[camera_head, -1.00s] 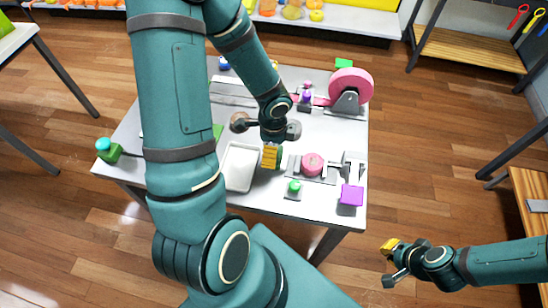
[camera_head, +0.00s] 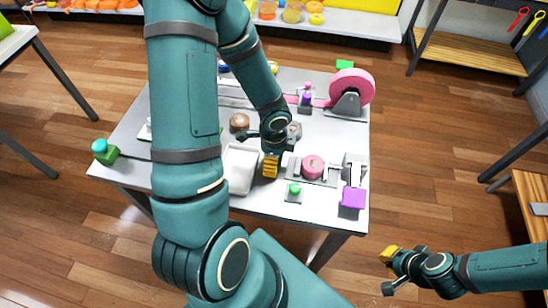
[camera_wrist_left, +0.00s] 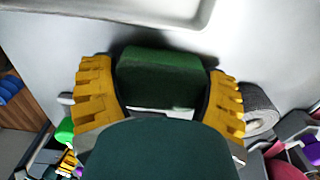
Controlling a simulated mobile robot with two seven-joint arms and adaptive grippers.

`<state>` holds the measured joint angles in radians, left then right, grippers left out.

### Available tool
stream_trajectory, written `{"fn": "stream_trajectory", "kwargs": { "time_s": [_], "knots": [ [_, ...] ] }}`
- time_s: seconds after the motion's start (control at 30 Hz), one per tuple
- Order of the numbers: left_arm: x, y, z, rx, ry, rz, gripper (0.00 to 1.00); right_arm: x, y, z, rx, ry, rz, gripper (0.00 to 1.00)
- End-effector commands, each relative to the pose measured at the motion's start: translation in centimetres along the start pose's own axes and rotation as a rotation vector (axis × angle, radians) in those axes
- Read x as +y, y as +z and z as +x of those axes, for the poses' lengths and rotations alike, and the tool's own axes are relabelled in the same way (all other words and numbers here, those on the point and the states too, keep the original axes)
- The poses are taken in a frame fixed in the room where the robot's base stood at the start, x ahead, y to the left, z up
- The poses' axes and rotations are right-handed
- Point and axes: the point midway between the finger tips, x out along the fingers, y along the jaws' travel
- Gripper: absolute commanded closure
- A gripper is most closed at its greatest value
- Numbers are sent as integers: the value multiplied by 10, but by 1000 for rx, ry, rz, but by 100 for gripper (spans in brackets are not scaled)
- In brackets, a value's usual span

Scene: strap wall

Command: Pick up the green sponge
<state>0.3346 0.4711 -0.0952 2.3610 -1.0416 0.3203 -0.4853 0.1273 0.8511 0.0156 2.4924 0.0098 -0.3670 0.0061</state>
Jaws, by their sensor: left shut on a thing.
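The green sponge (camera_wrist_left: 158,78) shows in the left wrist view as a dark green block between the two yellow fingers of my left gripper (camera_wrist_left: 160,95). Both fingers are against its sides, so the gripper is shut on it. In the head view my left gripper (camera_head: 270,166) is low over the table, just right of the white tray, and the sponge is hidden there. I cannot tell whether the sponge touches the table. My right gripper (camera_head: 388,254) is off to the lower right, away from the table; its finger opening is unclear.
The white tray (camera_head: 239,187) lies on the grey table (camera_head: 215,198). A pink roll (camera_head: 313,166), a green-topped piece (camera_head: 294,190) and a purple block (camera_head: 353,198) are close on the right. A large pink reel (camera_head: 351,87) stands at the back right.

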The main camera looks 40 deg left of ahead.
Motion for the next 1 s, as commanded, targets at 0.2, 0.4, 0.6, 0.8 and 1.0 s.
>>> {"fn": "stream_trajectory", "kwargs": {
  "time_s": [0.2, 0.4, 0.6, 0.8, 1.0],
  "knots": [
    [0, 0, -8, 0, -2, -1, 32, -1, -1, -4, 2, 0, 1, 100],
    [-1, 1, -44, 1, -4, -4, 32, -7, -8, -19, 16, 2, 5, 100],
    [0, 0, -80, 0, -3, -2, 32, -12, -12, -34, 24, 1, 7, 100],
    [0, 0, -98, 0, -2, 0, 32, -14, -13, -40, 23, -1, 7, 100],
    [0, 0, -100, 0, 0, -1, 32, -14, -13, -40, 22, -2, 7, 100]
  ]
}}
